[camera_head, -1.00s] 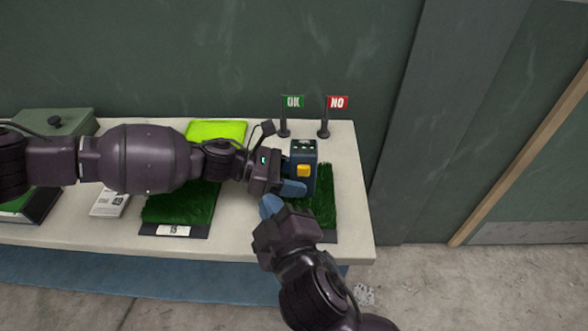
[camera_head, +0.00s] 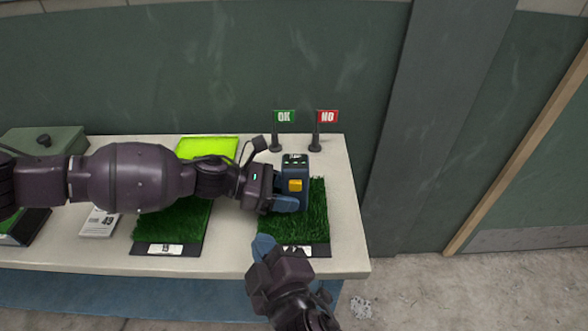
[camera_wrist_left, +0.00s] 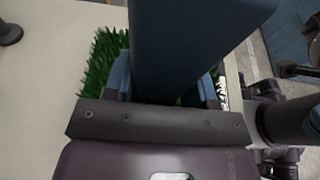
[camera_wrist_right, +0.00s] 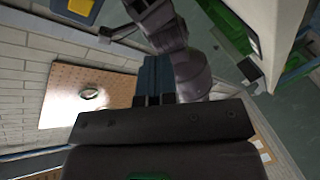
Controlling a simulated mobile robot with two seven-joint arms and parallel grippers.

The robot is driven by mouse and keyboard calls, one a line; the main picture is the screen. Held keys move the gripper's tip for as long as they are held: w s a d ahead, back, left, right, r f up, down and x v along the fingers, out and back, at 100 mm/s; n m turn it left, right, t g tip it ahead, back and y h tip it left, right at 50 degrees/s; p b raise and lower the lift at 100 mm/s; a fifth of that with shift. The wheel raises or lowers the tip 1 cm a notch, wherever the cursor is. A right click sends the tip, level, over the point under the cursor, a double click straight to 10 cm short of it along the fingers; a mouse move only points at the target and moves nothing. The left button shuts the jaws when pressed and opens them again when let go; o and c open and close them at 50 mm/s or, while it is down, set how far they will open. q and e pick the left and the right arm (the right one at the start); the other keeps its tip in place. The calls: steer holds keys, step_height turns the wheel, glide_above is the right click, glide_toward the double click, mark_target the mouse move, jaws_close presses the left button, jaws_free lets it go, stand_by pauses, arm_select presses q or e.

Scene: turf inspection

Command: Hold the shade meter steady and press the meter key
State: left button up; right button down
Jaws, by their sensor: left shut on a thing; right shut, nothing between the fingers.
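The shade meter (camera_head: 305,175) is a dark blue upright block with a yellow key (camera_head: 295,185) on its near face. It stands at the right turf sample (camera_head: 318,215); whether its base touches the grass is hidden. My left gripper (camera_head: 287,203) is shut on the meter from the left; in the left wrist view the meter body (camera_wrist_left: 185,45) fills the space between the fingers. My right gripper (camera_head: 263,243) is shut and empty, below and left of the key in the head view, apart from it, over the sample's near edge. Its blue fingers show in the right wrist view (camera_wrist_right: 154,80).
A green OK flag (camera_head: 284,117) and a red NO flag (camera_head: 327,117) stand behind the meter. Another turf sample (camera_head: 165,228), a bright green card (camera_head: 222,146) and a paper card (camera_head: 97,223) lie left on the pale table (camera_head: 350,245). The table's right end is clear.

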arm_select(q)
steer(key=shift+s, duration=0.1)
arm_select(e)
steer(key=s+d+r+n+t+h, duration=0.1)
steer(key=s+d+n+h, duration=0.1)
steer(key=n, duration=0.8)
steer(key=s+d+r+n+t+h, duration=0.1)
steer(key=s+d+n+h, duration=0.2)
steer(key=n, duration=0.8)
steer(key=shift+s+t+h, duration=0.15)
steer(key=shift+t+h, duration=0.25)
steer(key=shift+h, duration=0.3)
